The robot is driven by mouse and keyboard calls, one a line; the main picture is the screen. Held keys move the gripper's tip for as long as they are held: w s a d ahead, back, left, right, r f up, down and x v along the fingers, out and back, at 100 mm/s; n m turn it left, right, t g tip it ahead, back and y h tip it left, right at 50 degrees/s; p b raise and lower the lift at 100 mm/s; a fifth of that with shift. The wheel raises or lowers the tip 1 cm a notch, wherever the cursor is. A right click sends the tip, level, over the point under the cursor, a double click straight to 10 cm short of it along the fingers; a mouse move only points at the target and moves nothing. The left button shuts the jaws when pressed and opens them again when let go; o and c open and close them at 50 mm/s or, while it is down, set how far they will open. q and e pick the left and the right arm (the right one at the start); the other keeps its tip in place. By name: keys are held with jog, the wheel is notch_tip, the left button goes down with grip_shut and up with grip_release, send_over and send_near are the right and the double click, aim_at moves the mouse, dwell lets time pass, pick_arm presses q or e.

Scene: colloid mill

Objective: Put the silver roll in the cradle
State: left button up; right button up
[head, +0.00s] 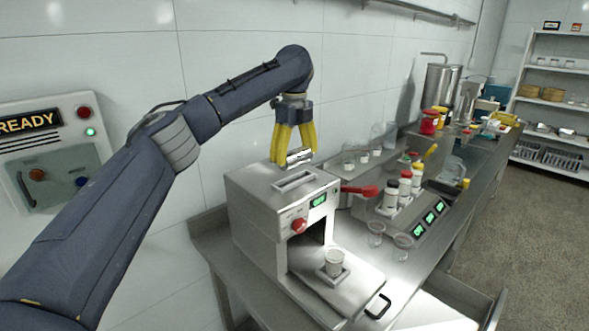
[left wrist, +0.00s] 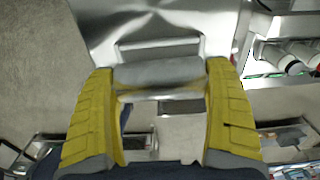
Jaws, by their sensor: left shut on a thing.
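The silver roll (head: 299,156) is a short shiny cylinder between the yellow fingertips of my left gripper (head: 293,158), which is shut on it. In the left wrist view the roll (left wrist: 158,72) lies level across the gap between both fingers. The cradle (head: 295,180) looks like the long shallow recess on top of the steel mill (head: 258,215). The roll is above this recess and appears apart from it. In the left wrist view the recess (left wrist: 158,45) shows just beyond the roll. My right gripper is not in view.
A red-ended handle (head: 360,190) sticks out at the mill's right. Bottles (head: 391,192) and clear beakers (head: 376,233) crowd the bench to the right. A tiled wall is close behind.

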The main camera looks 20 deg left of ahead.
aim_at(295, 150)
pick_arm(q)
jog(key=shift+f, duration=2.15)
jog(key=o, duration=1.1)
jog(key=shift+c, duration=0.2)
notch_tip(295, 150, up, 12)
